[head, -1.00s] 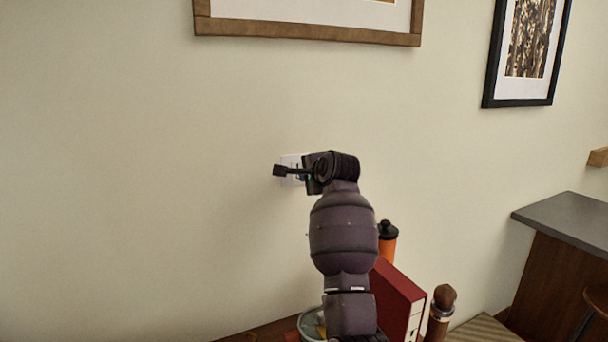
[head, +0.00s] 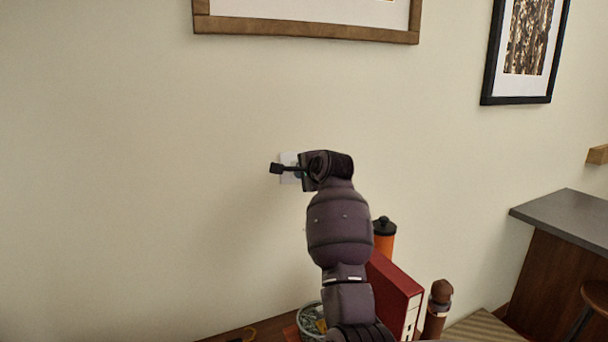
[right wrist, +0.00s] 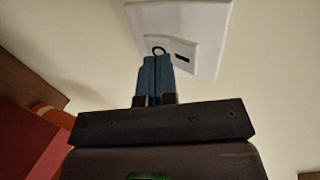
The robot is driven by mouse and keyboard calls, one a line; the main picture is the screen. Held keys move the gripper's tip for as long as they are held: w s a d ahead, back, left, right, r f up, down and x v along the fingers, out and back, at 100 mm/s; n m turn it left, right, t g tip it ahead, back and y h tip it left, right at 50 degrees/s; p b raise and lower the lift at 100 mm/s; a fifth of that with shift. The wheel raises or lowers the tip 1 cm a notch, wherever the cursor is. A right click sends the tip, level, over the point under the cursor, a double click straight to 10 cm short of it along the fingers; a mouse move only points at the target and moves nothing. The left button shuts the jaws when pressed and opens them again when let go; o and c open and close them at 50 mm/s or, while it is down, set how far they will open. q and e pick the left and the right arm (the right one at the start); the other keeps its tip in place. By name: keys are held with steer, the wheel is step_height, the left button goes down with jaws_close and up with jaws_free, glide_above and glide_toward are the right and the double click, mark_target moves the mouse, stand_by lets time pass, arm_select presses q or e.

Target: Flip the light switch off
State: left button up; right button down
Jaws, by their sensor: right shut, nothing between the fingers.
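The light switch is a white wall plate (right wrist: 208,25) with a raised rocker (right wrist: 185,55) that has a small dark slot, seen in the right wrist view. In the head view only part of the plate (head: 287,159) shows behind my right wrist. My right gripper (right wrist: 154,60) is shut and empty, its blue fingertips overlapping the rocker's left end in the wrist view. A small dark loop shows just above the tips. I cannot tell whether the tips touch the rocker. Which way the rocker is tilted is unclear. My left gripper is out of view.
Below my right arm are a red box (head: 397,294), an orange bottle with a black lid (head: 384,240), a brown bottle (head: 438,308) and a round container (head: 310,320). A wooden picture frame (head: 305,30) hangs above. The wall left of the switch is bare.

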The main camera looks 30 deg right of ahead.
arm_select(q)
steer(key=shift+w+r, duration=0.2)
arm_select(e)
steer(key=shift+w+r, duration=0.15)
steer(key=shift+r, duration=0.55)
